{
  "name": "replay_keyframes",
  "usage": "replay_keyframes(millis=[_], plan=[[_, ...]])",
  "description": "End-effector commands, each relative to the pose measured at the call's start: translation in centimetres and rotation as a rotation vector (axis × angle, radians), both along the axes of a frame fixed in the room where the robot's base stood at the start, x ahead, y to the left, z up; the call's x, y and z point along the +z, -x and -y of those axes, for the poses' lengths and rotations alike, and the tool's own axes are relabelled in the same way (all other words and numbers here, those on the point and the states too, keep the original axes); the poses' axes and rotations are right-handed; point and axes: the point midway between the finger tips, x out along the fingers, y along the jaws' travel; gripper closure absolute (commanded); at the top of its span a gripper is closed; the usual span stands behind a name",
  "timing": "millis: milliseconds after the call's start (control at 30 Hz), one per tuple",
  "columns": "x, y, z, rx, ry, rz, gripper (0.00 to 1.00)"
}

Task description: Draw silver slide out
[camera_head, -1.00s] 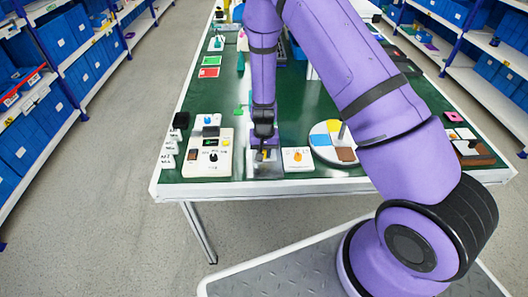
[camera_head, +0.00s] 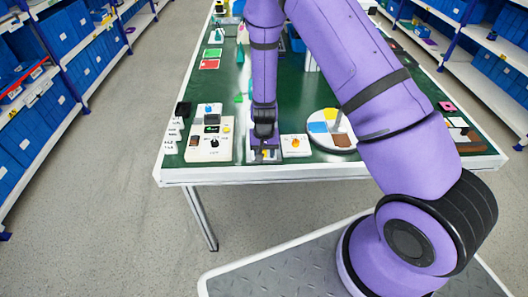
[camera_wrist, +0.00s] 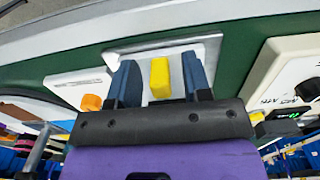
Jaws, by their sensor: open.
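The silver slide unit (camera_wrist: 206,46) lies at the front edge of the table. A yellow block (camera_wrist: 160,78) stands upright on it. My gripper (camera_wrist: 159,64) is open, with one blue finger on each side of the yellow block. Narrow gaps show between the block and both fingers. In the head view, my gripper (camera_head: 265,141) points down over the silver unit (camera_head: 257,160) and hides most of it.
A white box with an orange knob (camera_head: 296,143) stands close on the right, and a beige switch panel (camera_head: 208,151) on the left. A round coloured dial (camera_head: 325,143) is further right.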

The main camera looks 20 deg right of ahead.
Motion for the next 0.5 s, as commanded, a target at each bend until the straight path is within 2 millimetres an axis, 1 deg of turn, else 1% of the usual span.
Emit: replay_keyframes(millis=[133, 233, 367, 500], plan=[[0.3, -0.1, 0.0, 0.000, 0.001, 0.002, 0.55], [1.2, -0.1, 0.0, 0.001, 0.000, 0.003, 0.55], [3.3, -0.1, -0.1, 0.003, 0.000, 0.005, 0.55], [5.8, -0.1, -0.1, 0.002, 0.000, 0.004, 0.55]])
